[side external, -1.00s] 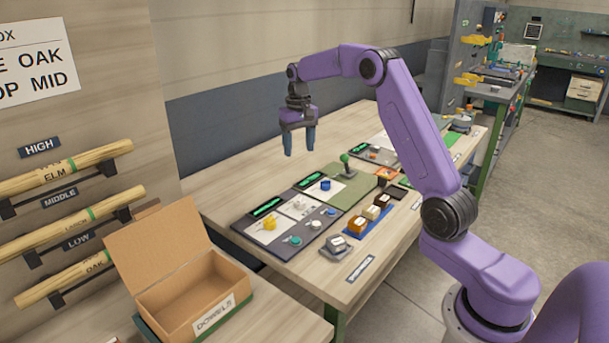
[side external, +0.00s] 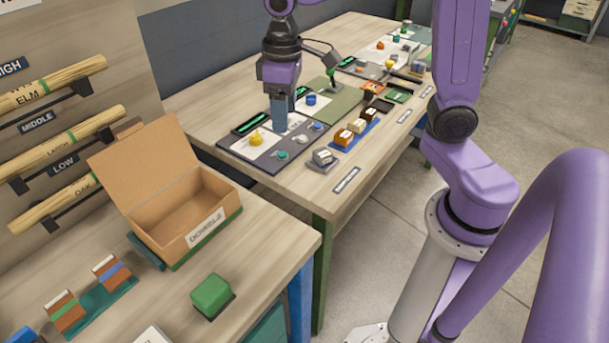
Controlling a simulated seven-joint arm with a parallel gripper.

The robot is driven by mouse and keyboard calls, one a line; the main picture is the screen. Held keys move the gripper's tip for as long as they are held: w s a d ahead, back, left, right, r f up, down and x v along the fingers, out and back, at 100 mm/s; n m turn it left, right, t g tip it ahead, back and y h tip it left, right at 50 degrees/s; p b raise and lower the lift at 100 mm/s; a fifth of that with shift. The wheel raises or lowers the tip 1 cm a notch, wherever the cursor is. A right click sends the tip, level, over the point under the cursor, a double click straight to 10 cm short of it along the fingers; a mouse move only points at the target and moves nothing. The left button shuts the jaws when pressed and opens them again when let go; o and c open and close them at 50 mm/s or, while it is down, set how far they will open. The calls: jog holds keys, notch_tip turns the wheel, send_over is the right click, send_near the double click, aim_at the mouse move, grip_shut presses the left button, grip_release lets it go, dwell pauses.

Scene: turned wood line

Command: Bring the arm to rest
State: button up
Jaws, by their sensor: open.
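My arm is purple with dark joints, and it reaches in from the right over the far bench (side external: 215,85). My gripper (side external: 279,112) points down in front of the panel of knobs and switches (side external: 240,150). Its blue fingers line up one behind the other from this side, and I see nothing held between them. I cannot tell how far the fingertips are above the panel. A yellow knob (side external: 256,139) is just to the left of the fingertips, and they hide part of the panel.
An open cardboard dowel box (side external: 205,228) and a green block (side external: 212,295) stand on the near bench (side external: 265,265). Labelled dowels (side external: 50,85) hang on the left wall. A green-topped lever (side external: 331,76) and several small blocks (side external: 344,137) lie right of my gripper.

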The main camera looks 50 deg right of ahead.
jog(key=s+d+f+n, duration=0.1)
jog(key=s+n, duration=0.2)
jog(key=s, duration=0.7)
jog(key=s+f+n, duration=0.2)
jog(key=s+n, duration=0.2)
jog(key=s, duration=0.7)
jog(key=shift+d+f, duration=0.25)
jog(key=shift+d, duration=0.15)
